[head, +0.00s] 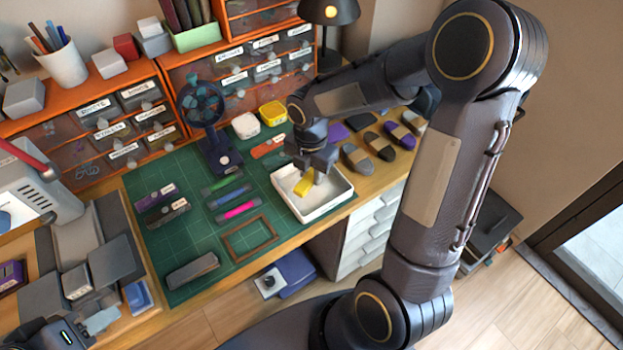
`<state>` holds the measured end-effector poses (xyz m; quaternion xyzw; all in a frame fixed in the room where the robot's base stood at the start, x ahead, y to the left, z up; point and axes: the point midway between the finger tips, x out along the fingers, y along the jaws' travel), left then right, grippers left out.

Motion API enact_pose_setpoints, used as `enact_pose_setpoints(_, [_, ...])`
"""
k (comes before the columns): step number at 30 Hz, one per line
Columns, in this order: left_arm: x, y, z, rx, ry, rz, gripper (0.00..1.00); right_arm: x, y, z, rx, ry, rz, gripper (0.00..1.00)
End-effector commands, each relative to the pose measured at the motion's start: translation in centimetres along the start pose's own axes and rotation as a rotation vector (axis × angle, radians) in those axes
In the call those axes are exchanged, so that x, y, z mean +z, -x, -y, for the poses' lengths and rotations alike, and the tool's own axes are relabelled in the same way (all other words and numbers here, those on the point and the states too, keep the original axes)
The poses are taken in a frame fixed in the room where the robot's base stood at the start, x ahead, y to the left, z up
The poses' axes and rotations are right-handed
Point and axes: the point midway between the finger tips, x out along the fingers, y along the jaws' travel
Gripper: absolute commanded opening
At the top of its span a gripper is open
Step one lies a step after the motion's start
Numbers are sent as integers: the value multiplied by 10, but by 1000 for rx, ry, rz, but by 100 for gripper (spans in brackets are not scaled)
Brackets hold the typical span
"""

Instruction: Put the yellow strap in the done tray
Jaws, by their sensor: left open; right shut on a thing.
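The yellow strap (303,187) is inside the white tray (327,208), low over or touching its floor; I cannot tell which. My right gripper (311,176) reaches down into the tray from above and is shut on the strap. The gripper hides part of the strap. My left gripper (82,332) is at the bottom left corner, partly cut off by the picture edge. It is open, well away from the tray.
The tray stands at the right of the green cutting mat (190,245). Several coloured straps, a wooden frame (249,238) and a small fan (204,105) are to its left. Dark rolled pieces (378,146) lie to its right. Orange drawer units stand behind.

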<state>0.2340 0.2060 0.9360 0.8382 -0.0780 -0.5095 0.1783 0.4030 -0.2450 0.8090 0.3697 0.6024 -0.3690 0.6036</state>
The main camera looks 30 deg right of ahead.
Motion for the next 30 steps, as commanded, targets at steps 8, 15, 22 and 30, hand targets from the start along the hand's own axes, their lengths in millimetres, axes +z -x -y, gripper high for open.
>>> enact_pose_setpoints(8, [2, -5, 2, 0, 0, 0, 42, 3, -34, 1, -3, 0, -1, 1])
enact_pose_setpoints(15, [2, -4, 2, 0, 0, 0, 42, 3, -34, 1, -1, -1, 0, 1])
enact_pose_setpoints(22, [3, -6, 3, 0, 0, 0, 42, 3, -37, 0, -1, 0, 0, 38])
enact_pose_setpoints(30, [3, -6, 3, 0, 0, 0, 42, 3, -37, 0, -1, -1, 0, 48])
